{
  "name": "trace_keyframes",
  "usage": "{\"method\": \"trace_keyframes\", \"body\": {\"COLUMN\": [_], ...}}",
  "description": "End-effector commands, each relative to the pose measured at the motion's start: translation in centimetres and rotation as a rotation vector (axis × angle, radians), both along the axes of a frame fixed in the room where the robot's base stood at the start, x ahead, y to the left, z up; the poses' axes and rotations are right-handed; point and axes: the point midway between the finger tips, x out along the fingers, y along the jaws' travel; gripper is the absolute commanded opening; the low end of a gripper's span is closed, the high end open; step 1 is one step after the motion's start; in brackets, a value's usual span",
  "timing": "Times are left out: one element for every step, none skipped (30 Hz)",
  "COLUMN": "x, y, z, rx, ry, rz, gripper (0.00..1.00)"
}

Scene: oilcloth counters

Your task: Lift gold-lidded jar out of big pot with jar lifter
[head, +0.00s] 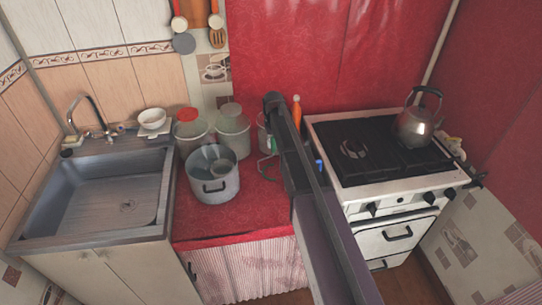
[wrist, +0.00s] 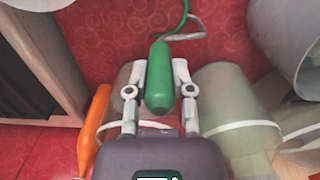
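The big pot (head: 215,192) is grey metal with a dark side handle and stands on the red counter. A pale rounded shape (head: 216,158) shows in its mouth; I cannot make out a gold lid. The jar lifter has a green handle (wrist: 163,75) and a pale wire end (wrist: 187,30), seen over the red cloth in the wrist view. My gripper (wrist: 160,72) has a finger on each side of the green handle, with no clear gap, so it looks shut on it. In the head view my arm hides most of the gripper; some of the lifter's wire (head: 265,168) shows.
An orange bottle (head: 296,112) stands at the back, near the stove (head: 330,130). The sink (head: 100,195) is on the left. The counter's front (head: 225,222) is clear.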

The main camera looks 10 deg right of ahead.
Motion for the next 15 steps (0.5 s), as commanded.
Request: {"method": "trace_keyframes", "body": {"x": [-0.01,-0.01,-0.01,-0.01,0.00,0.00,0.00,0.00,0.00,-0.01,0.00,-0.01,0.00,0.00,0.00], "y": [0.00,0.00,0.00,0.00,0.00,0.00,0.00,-0.01,-0.01,-0.01,-0.01,-0.01,-0.01,-0.02,-0.02], "z": [-0.01,-0.01,-0.01,-0.01,-0.01,-0.01,-0.01,-0.01,0.00,0.02,0.05,0.10,0.16,0.23,0.34], "rx": [0.000,0.000,0.000,0.000,0.000,0.000,0.000,0.000,0.000,0.000,0.000,0.000,0.000,0.000,0.000], "ry": [0.000,0.000,0.000,0.000,0.000,0.000,0.000,0.000,0.000,0.000,0.000,0.000,0.000,0.000,0.000], "rz": [0.000,0.000,0.000,0.000,0.000,0.000,0.000,0.000,0.000,0.000,0.000,0.000,0.000,0.000,0.000], "gripper": [0.00,0.00,0.00,0.00,0.00,0.00,0.00,0.00,0.00,0.00,0.00,0.00,0.00,0.00,0.00]}}
